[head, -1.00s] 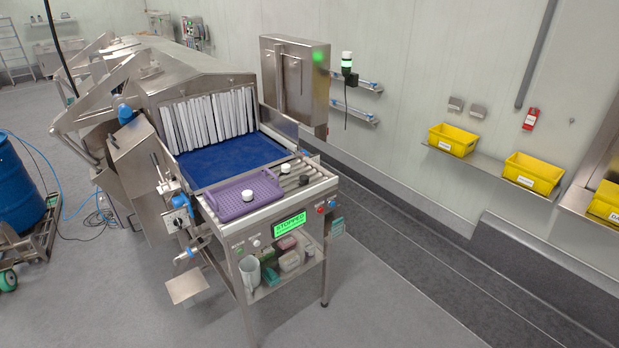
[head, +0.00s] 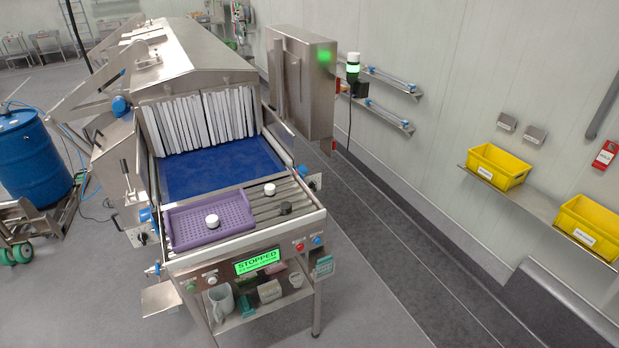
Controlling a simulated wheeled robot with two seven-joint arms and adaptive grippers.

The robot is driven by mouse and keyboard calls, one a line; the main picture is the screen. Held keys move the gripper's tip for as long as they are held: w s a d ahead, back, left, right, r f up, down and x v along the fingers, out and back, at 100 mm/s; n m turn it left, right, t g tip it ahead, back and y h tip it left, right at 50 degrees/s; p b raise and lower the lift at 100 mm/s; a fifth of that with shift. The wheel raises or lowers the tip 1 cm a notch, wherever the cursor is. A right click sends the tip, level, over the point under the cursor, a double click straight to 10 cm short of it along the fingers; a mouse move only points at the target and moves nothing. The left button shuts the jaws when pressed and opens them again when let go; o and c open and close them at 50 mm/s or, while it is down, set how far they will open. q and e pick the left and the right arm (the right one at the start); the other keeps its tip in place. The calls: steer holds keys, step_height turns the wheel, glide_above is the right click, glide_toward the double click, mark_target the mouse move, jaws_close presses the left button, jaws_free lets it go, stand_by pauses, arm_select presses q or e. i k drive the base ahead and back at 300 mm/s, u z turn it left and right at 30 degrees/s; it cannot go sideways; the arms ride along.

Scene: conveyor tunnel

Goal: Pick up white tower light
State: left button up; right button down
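The tower light (head: 353,67) stands upright beside the right side of the steel cabinet, at the upper middle of the head view. It has a white top, a lit green-white band and a dark base, and a black cable hangs below it. A black box sits against its lower part. Neither of my grippers shows in the head view.
The conveyor tunnel's infeed has a blue belt (head: 220,168), a purple tray (head: 208,222) with a white puck, and rollers with a white and a black puck. A steel cabinet (head: 302,85) stands behind. Yellow bins (head: 498,167) sit on the right wall shelf. Grey floor is open in front.

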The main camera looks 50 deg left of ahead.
mark_target(270, 188)
steer(key=u, duration=0.25)
steer(key=i, duration=1.1)
steer(key=u, duration=1.5)
steer(key=i, duration=0.85)
steer(key=u, duration=0.9)
